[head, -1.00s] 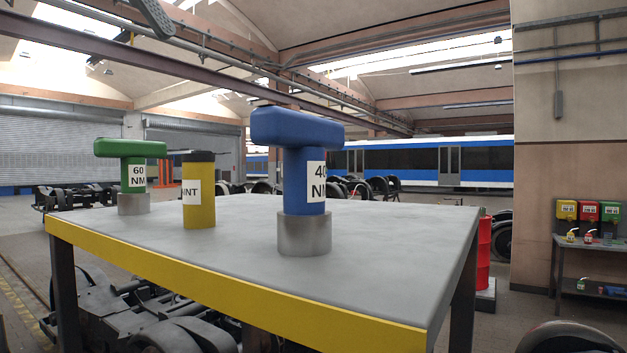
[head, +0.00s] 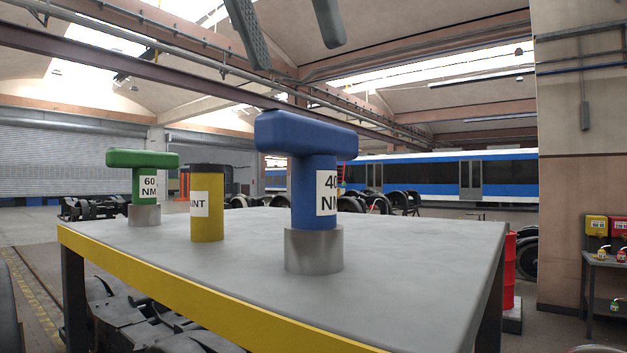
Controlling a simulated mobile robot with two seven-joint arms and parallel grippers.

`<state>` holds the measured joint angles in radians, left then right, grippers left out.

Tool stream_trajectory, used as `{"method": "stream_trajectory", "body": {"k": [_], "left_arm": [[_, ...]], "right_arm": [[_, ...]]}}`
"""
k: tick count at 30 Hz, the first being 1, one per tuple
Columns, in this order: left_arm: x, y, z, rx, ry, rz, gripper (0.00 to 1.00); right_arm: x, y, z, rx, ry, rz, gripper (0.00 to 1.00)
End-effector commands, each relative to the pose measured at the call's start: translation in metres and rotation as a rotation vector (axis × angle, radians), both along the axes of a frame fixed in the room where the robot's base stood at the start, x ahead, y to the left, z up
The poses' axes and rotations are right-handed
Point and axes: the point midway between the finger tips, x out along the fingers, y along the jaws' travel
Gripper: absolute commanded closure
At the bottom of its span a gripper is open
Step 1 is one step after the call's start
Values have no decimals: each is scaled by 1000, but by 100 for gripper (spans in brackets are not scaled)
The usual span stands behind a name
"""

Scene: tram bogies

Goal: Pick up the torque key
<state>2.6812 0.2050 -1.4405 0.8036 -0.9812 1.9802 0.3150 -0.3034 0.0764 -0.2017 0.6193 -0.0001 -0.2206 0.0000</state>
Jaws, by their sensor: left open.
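A blue T-shaped torque key (head: 306,195) marked "40 NM", its label partly turned away, stands upright on a grey metal socket near the middle of the table. A green T-shaped torque key (head: 143,180) marked "60 NM" stands upright at the left, also on a grey socket. My left gripper (head: 293,55) shows at the top of the view, its two dark fingers spread apart and empty. It is above the blue key's handle and clear of it. My right gripper is not in view.
A yellow cylinder (head: 207,215) with a dark lid and a label ending in "NT" stands between the two keys. The grey table (head: 420,262) has a yellow front edge and is bare to the right of the blue key. A red drum (head: 510,270) stands beyond its right side.

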Motion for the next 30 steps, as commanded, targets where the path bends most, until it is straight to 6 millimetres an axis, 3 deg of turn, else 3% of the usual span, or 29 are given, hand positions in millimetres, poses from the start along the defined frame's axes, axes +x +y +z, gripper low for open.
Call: {"method": "stream_trajectory", "body": {"k": [1,6,14,24,30], "left_arm": [[6,-3,-18,4,4,1,22],[18,-12,-44,4,4,1,22],[26,-18,-59,1,3,0,22],[41,-28,-99,2,2,0,22],[44,-30,-103,0,2,0,22]], "right_arm": [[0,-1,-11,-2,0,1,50],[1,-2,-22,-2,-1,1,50],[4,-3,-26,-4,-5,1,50],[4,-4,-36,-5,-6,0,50],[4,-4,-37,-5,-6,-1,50]]}}
